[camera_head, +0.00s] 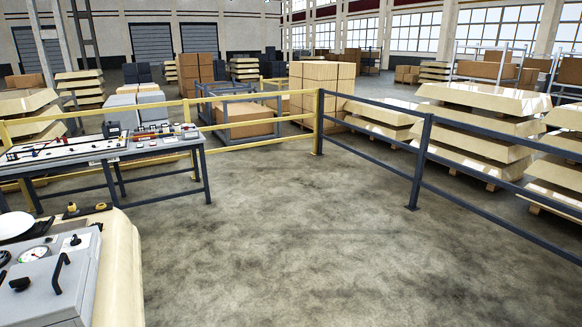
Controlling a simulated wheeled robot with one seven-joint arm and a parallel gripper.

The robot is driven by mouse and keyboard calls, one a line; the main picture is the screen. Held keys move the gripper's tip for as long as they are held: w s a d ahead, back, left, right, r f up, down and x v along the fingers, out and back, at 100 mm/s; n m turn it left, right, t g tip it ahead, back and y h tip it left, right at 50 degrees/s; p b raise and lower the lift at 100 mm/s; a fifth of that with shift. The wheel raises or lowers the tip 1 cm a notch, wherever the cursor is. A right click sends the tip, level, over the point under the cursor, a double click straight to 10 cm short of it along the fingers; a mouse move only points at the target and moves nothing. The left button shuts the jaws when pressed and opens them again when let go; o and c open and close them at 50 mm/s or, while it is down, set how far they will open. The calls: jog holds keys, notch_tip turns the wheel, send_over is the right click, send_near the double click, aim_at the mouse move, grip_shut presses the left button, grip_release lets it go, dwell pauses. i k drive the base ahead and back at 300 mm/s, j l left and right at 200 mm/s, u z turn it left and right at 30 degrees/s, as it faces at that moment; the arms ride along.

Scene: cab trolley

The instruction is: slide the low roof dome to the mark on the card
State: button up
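A white rounded, dome-like thing (14,225) is cut by the left edge, behind a grey control panel (62,290). I cannot tell whether it is the low roof dome. The panel carries a gauge (34,254), black knobs and a black handle, and sits on a cream body (122,265) at the lower left. I cannot make out a card or a mark. My gripper is not in view.
A dark-legged table (145,150) with boards and small parts stands at the left, against a yellow railing (270,140). A dark blue railing (416,165) runs along the right, with stacked cream slabs (475,130) behind. The concrete floor (300,230) between is clear.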

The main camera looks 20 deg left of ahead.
aim_at(16, 227)
jog(key=i+j+u, duration=0.25)
jog(key=i+u, duration=0.65)
jog(key=i+l+u, duration=0.1)
jog(key=i+u, duration=0.35)
jog(key=i, duration=0.2)
jog(key=i+u, duration=0.35)
jog(key=i, duration=0.3)
jog(key=i+l+u, duration=0.3)
jog(key=i, duration=0.3)
jog(key=i+j+u, duration=0.1)
jog(key=u, duration=0.35)
jog(key=i+u, duration=0.2)
jog(key=u, duration=0.2)
jog(key=i+u, duration=0.15)
jog(key=u, duration=0.3)
jog(key=i+l+u, duration=0.1)
jog(key=u, duration=0.3)
jog(key=i+u, duration=0.35)
jog(key=i+l+u, duration=0.1)
jog(key=u, duration=0.3)
